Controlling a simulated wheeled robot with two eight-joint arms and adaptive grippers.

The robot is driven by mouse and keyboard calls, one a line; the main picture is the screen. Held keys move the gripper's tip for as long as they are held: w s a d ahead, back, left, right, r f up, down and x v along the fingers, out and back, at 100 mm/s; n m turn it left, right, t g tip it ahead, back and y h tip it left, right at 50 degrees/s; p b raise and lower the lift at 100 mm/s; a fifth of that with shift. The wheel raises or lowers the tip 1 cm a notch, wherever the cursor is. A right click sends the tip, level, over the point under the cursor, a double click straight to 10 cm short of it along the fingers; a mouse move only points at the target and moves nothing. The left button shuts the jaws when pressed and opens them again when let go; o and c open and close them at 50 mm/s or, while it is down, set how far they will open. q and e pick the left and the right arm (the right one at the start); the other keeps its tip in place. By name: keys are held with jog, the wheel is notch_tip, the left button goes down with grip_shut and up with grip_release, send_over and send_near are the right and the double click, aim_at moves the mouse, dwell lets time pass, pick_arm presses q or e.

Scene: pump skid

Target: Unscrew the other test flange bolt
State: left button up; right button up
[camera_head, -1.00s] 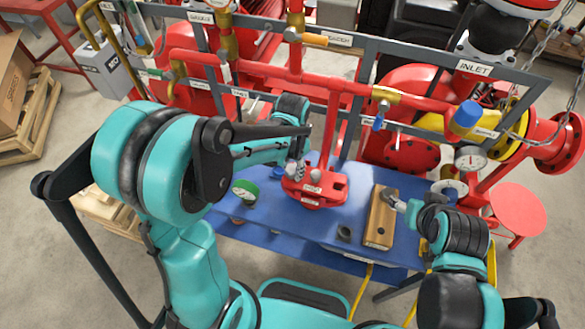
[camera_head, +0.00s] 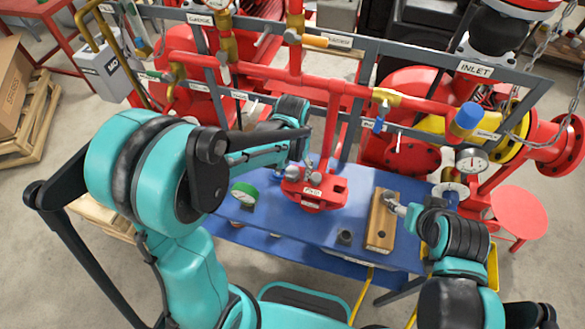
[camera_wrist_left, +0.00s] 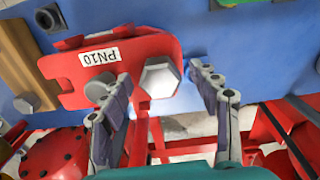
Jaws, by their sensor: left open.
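The red test flange (camera_head: 318,192), labelled PN10, sits on the blue bench. It also shows in the left wrist view (camera_wrist_left: 72,72). A large hex bolt head (camera_wrist_left: 158,78) stands at one end of it. A second grey round part (camera_wrist_left: 100,88) shows beside the label, partly behind a finger. My left gripper (camera_wrist_left: 161,74) is open, with one finger on each side of the hex bolt head; contact is not clear. In the head view my left gripper (camera_head: 312,171) is over the flange. My right gripper (camera_head: 391,202) is at the wooden block (camera_head: 381,232); its fingers are too small to judge.
Red pipes and a grey frame (camera_head: 420,55) stand close behind. A red round stool (camera_head: 515,211) is at the right.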

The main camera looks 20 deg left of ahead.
pick_arm(q)
notch_tip(320, 180, up, 12)
dwell(0.5)
dwell(0.4)
